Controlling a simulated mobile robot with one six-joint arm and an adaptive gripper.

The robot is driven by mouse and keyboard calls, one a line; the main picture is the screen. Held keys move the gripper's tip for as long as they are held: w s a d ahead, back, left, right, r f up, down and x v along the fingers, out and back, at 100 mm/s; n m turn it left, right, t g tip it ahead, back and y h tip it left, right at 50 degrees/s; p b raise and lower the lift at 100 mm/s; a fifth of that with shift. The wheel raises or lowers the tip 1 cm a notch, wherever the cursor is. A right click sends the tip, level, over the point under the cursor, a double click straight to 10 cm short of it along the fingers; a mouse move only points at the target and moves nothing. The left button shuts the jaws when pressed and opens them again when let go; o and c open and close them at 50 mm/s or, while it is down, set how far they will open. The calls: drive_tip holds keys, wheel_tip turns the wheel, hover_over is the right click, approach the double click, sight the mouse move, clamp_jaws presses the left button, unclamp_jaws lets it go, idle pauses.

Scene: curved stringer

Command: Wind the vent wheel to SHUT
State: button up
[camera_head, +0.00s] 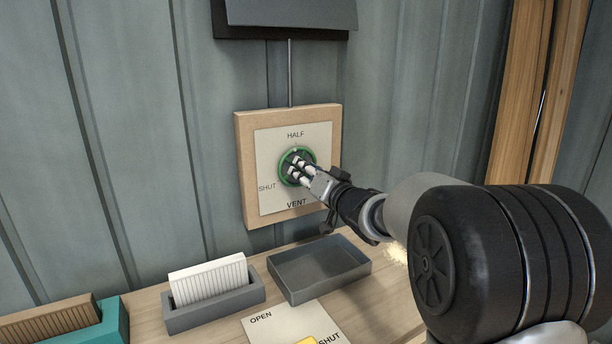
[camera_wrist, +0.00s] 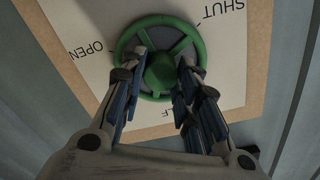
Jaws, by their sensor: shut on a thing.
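The green vent wheel (camera_head: 283,167) is mounted on a pale plate (camera_head: 270,145) on a wooden wall board. The plate reads HALF above the wheel, SHUT at lower left and VENT below. A small pale mark shows at the top of the rim, toward HALF. My gripper (camera_head: 297,166) reaches in from the right and covers part of the wheel. In the wrist view the wheel's spokes and round hub (camera_wrist: 163,71) lie between my two fingers, which are shut on the wheel. OPEN is readable in the wrist view; in the head view my gripper hides its place.
A dark box (camera_head: 285,14) hangs above the board, joined by a thin rod. On the shelf below stand an empty grey tray (camera_head: 318,280), a grey holder with white cards (camera_head: 209,281), and a teal holder (camera_head: 116,328). An OPEN/SHUT card (camera_head: 285,322) lies in front.

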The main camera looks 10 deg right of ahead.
drive_tip(key=n+b, duration=0.2)
drive_tip(key=n, duration=0.3)
drive_tip(key=shift+f+n+b, duration=0.1)
drive_tip(key=shift+n+b, duration=0.2)
drive_tip(key=shift+b, duration=0.05)
drive_tip(key=n+b, duration=0.3)
drive_tip(key=n, duration=0.2)
drive_tip(key=shift+a, duration=0.1)
drive_tip(key=n+b, duration=0.2)
drive_tip(key=n, duration=0.3)
drive_tip(key=shift+n+b, duration=0.4)
drive_tip(key=n+b, duration=0.2)
drive_tip(key=n, duration=0.3)
drive_tip(key=shift+n+b, duration=0.3)
drive_tip(key=shift+b, duration=0.05)
drive_tip(key=o, duration=1.1)
